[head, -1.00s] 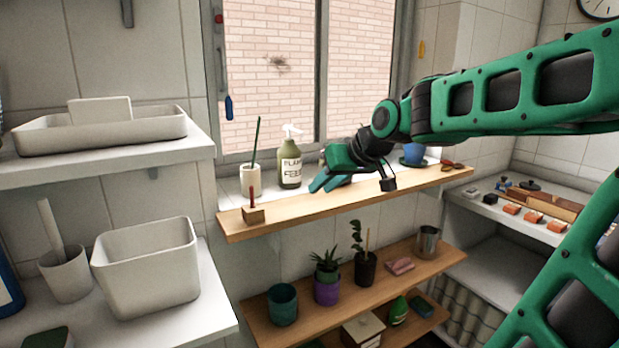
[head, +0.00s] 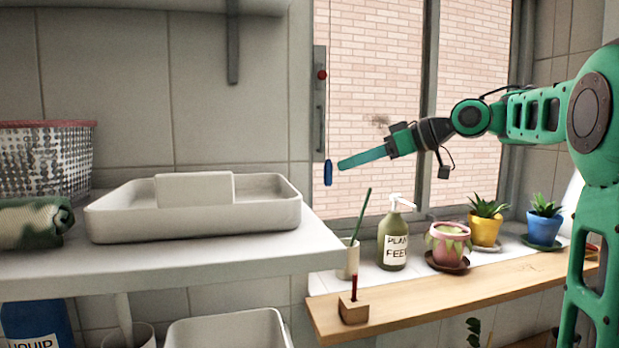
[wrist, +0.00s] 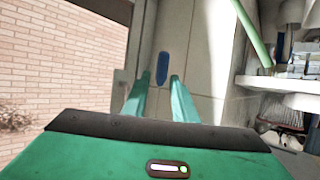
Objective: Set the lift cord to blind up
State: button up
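The lift cord (head: 328,130) hangs as a thin line at the left side of the window and ends in a blue pull (head: 328,173). Beside it, a grey strip on the frame carries a red knob (head: 322,75). My gripper (head: 341,164) points left, its tips just right of the blue pull in the head view. In the wrist view my gripper (wrist: 160,82) is open, and the blue pull (wrist: 162,68) shows between and just beyond the two green fingers. I cannot tell whether it touches them. The blind itself is not visible; the panes show brick wall.
A plant feed bottle (head: 392,240), a white cup with a green stick (head: 347,258) and potted plants (head: 486,227) stand on the sill below my arm. A wooden block (head: 354,310) sits on the wooden shelf. A white shelf with a tray (head: 200,222) is at left.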

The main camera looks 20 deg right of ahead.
aim_at(328, 173)
jog(key=x, duration=1.1)
jog(key=shift+r, duration=0.2)
jog(key=shift+a, duration=0.2)
grip_shut()
